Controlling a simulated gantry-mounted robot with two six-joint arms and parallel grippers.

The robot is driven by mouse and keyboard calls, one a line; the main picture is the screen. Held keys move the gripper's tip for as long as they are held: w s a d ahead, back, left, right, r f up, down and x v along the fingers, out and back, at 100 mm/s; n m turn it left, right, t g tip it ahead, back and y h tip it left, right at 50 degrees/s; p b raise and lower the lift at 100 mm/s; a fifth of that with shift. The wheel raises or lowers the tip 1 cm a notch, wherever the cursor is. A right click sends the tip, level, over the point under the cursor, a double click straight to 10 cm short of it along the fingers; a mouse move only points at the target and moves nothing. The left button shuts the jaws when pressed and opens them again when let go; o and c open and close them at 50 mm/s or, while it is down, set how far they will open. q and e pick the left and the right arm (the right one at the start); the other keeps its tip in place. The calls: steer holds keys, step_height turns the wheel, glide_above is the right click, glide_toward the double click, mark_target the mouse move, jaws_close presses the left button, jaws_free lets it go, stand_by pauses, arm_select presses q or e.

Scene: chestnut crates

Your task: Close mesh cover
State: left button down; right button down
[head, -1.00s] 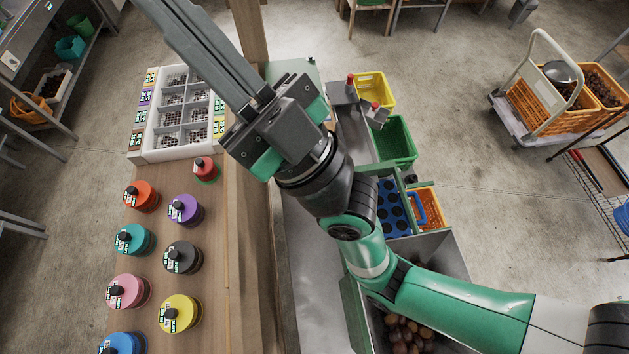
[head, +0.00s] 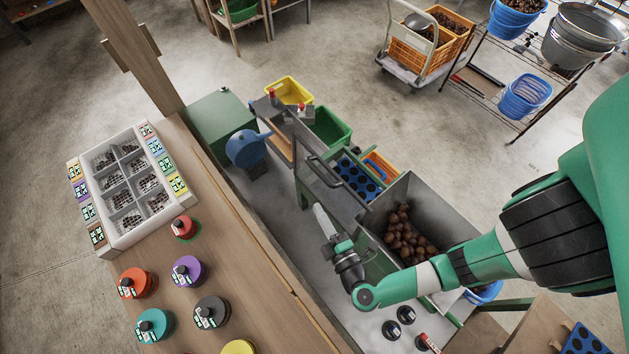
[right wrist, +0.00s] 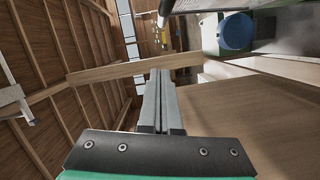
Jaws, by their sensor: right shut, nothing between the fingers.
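My right gripper (head: 321,221) is in the middle of the head view, its long pale fingers together and empty. In the right wrist view the fingers (right wrist: 160,100) lie side by side with nothing between them. A grey panel with a bar handle (head: 338,192) stands beside the gripper, just above and right of the fingertips. I cannot tell whether this panel is the mesh cover; no mesh is clear on it. A metal bin (head: 440,196) holding brown chestnuts lies right of the panel, open at the top. My left gripper is not in view.
A wooden bench at left holds a white compartment box (head: 110,245) and several coloured round containers, including a purple one (head: 187,271). A blue rounded object (head: 247,149) stands by a green cabinet (head: 215,117). Yellow (head: 289,91) and green crates (head: 329,128) stand behind the panel.

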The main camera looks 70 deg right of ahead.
steer(key=w+d+f, duration=0.1)
steer(key=w+d, duration=0.3)
steer(key=d, duration=0.5)
steer(key=shift+d+f, duration=0.2)
steer(key=shift+f, duration=0.05)
